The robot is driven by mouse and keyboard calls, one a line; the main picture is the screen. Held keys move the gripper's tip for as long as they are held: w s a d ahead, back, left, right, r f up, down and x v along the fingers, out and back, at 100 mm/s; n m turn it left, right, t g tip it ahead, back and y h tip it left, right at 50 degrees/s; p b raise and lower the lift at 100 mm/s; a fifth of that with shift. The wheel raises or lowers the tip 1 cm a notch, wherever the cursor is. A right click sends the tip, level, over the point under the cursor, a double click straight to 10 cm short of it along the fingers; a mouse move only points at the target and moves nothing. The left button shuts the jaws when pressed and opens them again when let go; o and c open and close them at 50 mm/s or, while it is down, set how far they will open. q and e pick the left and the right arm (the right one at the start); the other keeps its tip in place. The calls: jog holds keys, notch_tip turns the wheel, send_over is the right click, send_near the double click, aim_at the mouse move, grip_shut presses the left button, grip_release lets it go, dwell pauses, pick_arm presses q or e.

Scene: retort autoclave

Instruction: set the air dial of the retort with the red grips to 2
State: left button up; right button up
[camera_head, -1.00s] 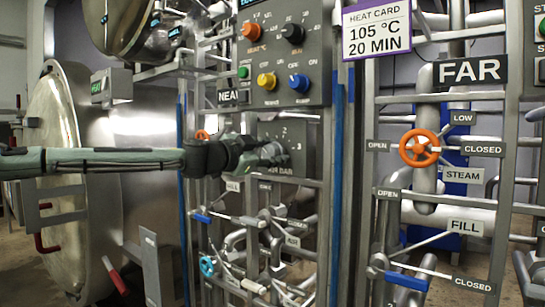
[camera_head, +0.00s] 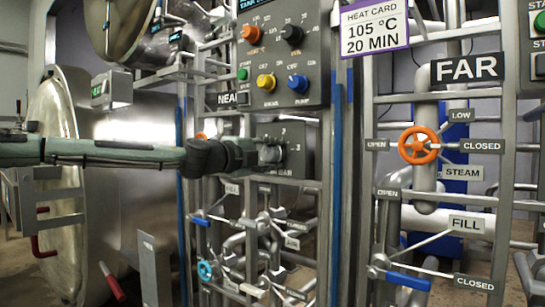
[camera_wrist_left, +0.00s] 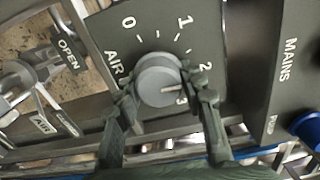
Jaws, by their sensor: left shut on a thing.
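The air dial (camera_wrist_left: 158,72) is a round grey knob on a dark panel marked AIR, with 0, 1, 2 and 3 around it. A pale line on its face lies towards the 2 and 3 side; its exact setting is hard to tell. My left gripper (camera_wrist_left: 160,88) is shut on the dial, one finger on each side. In the head view my left gripper (camera_head: 258,154) reaches the panel (camera_head: 302,146) from the left and hides most of the dial. The retort (camera_head: 50,150) with red grips stands at the left. My right gripper is out of view.
Above is a control panel (camera_head: 270,90) with coloured knobs. Below are pipes and a blue-handled valve (camera_head: 206,270). An orange wheel (camera_head: 418,146) and the FAR sign (camera_head: 469,69) are at right. In the wrist view a blue knob (camera_wrist_left: 308,128) sits at the right edge.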

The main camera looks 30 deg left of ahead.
pick_arm(q)
jog(key=shift+m, duration=1)
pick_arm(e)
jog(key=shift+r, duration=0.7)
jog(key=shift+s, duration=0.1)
pick_arm(q)
jog(key=o, duration=1.2)
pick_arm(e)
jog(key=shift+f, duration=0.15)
pick_arm(q)
jog(key=shift+s+a, duration=0.15)
jog(key=shift+s, duration=1.85)
jog(key=shift+s+a, duration=0.2)
jog(key=shift+s, duration=1.8)
jog(key=shift+s+a, duration=0.15)
jog(key=shift+s, duration=1.85)
